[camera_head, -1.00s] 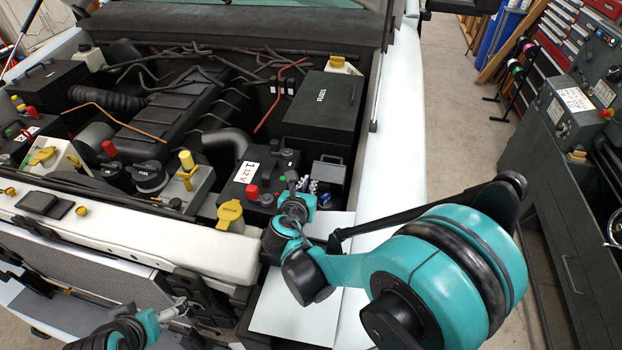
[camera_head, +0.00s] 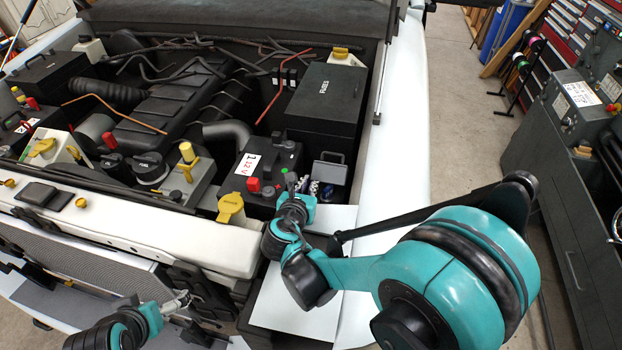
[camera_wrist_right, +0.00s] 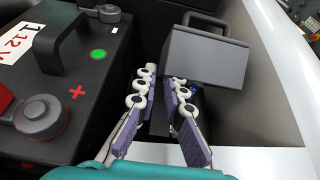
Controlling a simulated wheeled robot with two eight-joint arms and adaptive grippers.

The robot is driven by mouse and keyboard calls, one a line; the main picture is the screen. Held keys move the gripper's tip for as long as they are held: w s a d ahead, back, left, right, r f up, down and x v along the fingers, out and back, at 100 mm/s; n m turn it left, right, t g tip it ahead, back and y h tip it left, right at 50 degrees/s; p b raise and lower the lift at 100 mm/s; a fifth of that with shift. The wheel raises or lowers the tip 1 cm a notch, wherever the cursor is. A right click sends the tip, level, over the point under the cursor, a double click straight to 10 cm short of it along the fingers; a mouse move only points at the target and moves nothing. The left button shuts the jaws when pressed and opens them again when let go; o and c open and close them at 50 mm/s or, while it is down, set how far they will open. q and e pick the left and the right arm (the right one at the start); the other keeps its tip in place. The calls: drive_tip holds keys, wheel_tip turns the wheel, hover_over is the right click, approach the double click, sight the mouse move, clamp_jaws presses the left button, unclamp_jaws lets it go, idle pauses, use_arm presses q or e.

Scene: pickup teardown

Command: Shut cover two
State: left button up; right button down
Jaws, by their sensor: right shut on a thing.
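A small grey box-like cover with a handle (camera_head: 330,168) is beside the 12 V battery (camera_head: 268,165) in the engine bay; I take it for cover two, but no number shows on it. In the right wrist view the cover (camera_wrist_right: 208,58) is ahead and slightly right of the fingers. My right gripper (camera_head: 312,190) is low at its near side. In the wrist view its purple-padded fingers (camera_wrist_right: 162,88) stand either side of a narrow dark part at the cover's near left edge; the contact is hard to see. My left gripper (camera_head: 180,302) is at the front grille, its fingers small and unclear.
A black FUSES box (camera_head: 322,92) stands behind the cover. The battery's red cap (camera_head: 254,185) and a yellow cap (camera_head: 231,207) are to the left. The white fender (camera_head: 398,150) bounds the right side. A pale panel (camera_head: 290,300) lies below my right arm.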

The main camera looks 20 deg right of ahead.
drive_tip(key=shift+s+a+f, duration=0.1)
drive_tip(key=shift+s+a, duration=0.05)
drive_tip(key=shift+s, duration=0.25)
